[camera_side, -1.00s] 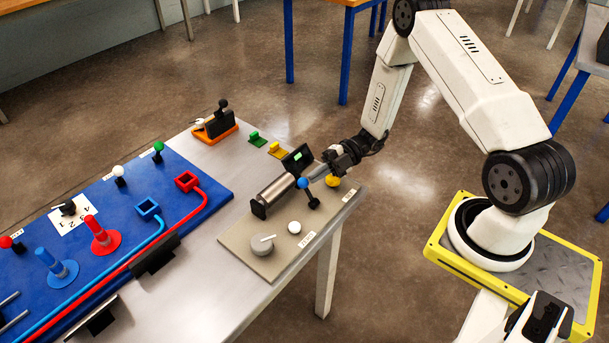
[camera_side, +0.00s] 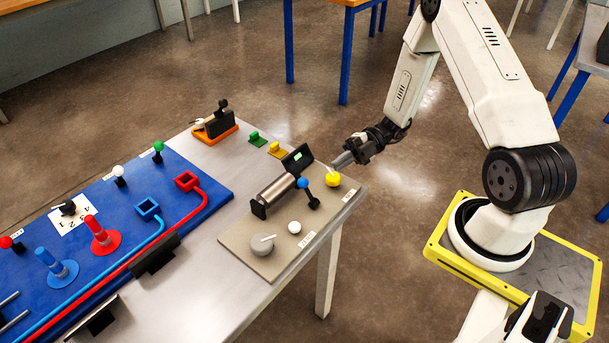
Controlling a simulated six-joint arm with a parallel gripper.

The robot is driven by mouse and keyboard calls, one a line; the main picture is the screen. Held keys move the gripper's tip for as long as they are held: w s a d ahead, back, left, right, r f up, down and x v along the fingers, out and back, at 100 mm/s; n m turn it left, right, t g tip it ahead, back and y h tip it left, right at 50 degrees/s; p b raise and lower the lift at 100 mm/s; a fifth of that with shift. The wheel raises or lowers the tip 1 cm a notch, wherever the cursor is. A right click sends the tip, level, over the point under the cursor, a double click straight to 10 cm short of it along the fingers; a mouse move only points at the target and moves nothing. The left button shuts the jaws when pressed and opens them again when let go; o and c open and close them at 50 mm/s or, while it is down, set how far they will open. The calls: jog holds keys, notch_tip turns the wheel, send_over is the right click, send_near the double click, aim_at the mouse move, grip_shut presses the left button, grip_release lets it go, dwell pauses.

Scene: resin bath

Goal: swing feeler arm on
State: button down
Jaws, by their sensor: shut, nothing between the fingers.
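On a grey-beige plate (camera_side: 238,240) stands a metal cylinder (camera_side: 276,193) with a small black display (camera_side: 293,165) lit green at its far end. Beside the cylinder is a blue ball (camera_side: 302,183) on a short black lever (camera_side: 309,195). A yellow knob (camera_side: 333,180) with a thin white rod (camera_side: 322,168) stands at the plate's right corner. I cannot tell for sure which of these is the feeler arm. My gripper (camera_side: 342,161) is shut and empty, just behind and above the yellow knob, apart from the lever.
The plate also bears a grey dial (camera_side: 263,246) and a white button (camera_side: 294,227). A blue board (camera_side: 185,220) with pegs and knobs fills the left.

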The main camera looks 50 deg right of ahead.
jog(key=v, duration=0.7)
jog(key=shift+w+d, duration=0.1)
